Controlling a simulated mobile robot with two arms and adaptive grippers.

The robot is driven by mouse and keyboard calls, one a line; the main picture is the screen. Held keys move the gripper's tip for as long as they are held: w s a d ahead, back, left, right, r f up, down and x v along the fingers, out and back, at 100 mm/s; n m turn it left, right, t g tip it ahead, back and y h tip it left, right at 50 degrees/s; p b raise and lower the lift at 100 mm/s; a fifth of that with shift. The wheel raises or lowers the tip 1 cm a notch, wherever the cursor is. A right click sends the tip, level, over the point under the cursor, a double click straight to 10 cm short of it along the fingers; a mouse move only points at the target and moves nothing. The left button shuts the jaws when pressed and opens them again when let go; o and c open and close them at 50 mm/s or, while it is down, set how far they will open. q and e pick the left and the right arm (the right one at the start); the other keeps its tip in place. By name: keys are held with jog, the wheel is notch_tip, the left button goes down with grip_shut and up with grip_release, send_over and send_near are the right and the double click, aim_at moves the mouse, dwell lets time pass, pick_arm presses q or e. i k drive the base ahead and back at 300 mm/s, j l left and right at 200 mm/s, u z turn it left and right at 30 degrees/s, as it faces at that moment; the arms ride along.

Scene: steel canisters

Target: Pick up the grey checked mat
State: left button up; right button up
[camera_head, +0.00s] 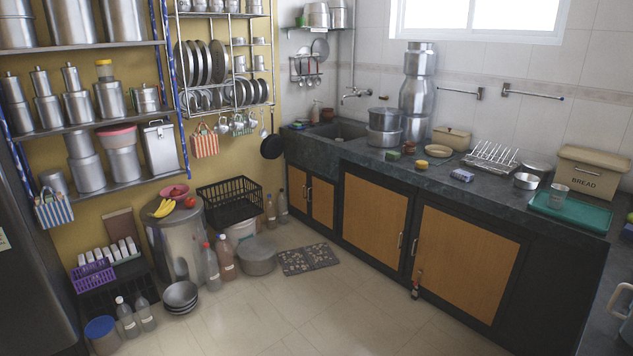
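The grey checked mat (308,259) lies flat on the tiled floor. It is small, with a patchy grey and brownish pattern, and sits in front of the lower cupboards below the sink end of the counter. Nothing lies on top of it. Its left end is close to a round grey metal pot (258,257) on the floor. Neither of my grippers shows in the head view.
Bottles (225,258), stacked bowls (180,296) and a large steel drum (178,245) stand left of the mat. A small bottle (416,285) stands by the cupboards (374,219) at right. The floor in front is clear.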

aim_at(302, 259)
jog(key=i+z, duration=0.2)
jog(key=i, duration=1.8)
